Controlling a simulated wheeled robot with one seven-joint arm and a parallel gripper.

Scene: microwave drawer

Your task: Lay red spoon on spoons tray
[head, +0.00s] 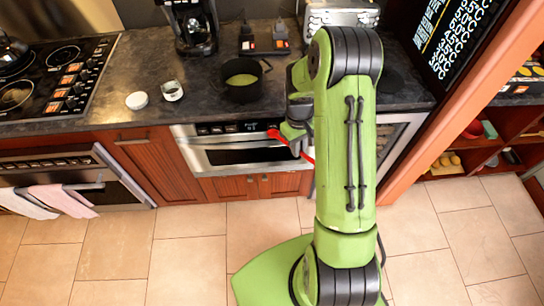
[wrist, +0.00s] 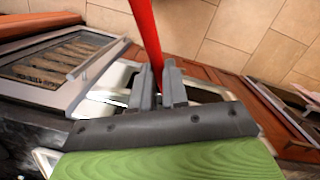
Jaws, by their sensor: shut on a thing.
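The red spoon (head: 273,133) is in my gripper (head: 292,138), in front of the microwave drawer under the counter. In the wrist view its red shaft (wrist: 146,38) runs up out of the frame from between the two grey fingers (wrist: 160,92). My gripper is shut on it. In the head view parts of the spoon show on both sides of my gripper, and the middle is hidden. My arm covers part of the counter. I cannot make out the spoons tray in either view.
The dark counter (head: 80,125) holds a black pot (head: 243,82), a white lid-like disc (head: 137,100), a small jar (head: 172,90) and a coffee maker (head: 192,28). The steel microwave drawer (head: 240,153) is below. A wooden shelf (head: 475,158) stands at right. The tiled floor in front is clear.

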